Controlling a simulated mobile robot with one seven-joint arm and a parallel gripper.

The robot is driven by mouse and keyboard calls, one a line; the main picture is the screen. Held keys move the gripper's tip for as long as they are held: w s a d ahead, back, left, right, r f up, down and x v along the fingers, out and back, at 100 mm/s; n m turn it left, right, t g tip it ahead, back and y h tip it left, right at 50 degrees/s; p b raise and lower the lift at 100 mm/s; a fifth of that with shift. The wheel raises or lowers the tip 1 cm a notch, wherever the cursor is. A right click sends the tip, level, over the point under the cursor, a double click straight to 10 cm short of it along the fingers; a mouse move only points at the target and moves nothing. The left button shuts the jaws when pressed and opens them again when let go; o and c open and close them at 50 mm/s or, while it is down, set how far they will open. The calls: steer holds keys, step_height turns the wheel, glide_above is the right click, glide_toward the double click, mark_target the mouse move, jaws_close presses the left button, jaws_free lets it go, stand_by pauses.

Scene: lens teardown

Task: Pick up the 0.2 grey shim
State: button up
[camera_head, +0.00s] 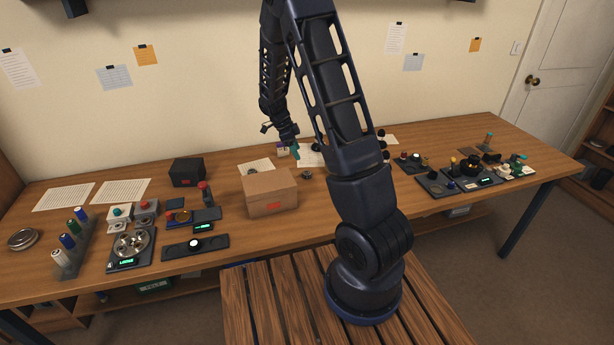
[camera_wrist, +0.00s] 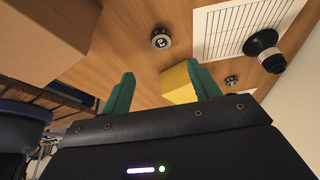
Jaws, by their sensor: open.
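My gripper (camera_wrist: 161,88) is open, with its two green fingers spread over the wooden table. It also shows in the head view (camera_head: 296,151), behind the cardboard box. A yellow block (camera_wrist: 178,86) shows beside the right finger in the wrist view; I cannot tell whether they touch. A small round dark part with a light marking (camera_wrist: 161,38) lies on the table beyond the fingers. Another small dark round part (camera_wrist: 231,80) lies to the right. I cannot make out a grey shim or a 0.2 label in either view.
The cardboard box (camera_head: 271,193) stands near the gripper. A printed sheet (camera_wrist: 236,32) lies on the table, with a black knob-like part (camera_wrist: 264,45) at its edge. Trays and parts fill the table's left, including a small black box (camera_head: 187,172). More trays (camera_head: 436,184) stand at the right.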

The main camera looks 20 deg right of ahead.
mark_target(307, 173)
steer(key=shift+w+x, duration=0.1)
steer(key=shift+x, duration=2.8)
steer(key=shift+w+x, duration=0.15)
steer(key=shift+x, duration=2.75)
steer(key=shift+a, duration=0.15)
steer(key=shift+c, duration=0.4)
steer(key=c, duration=1)
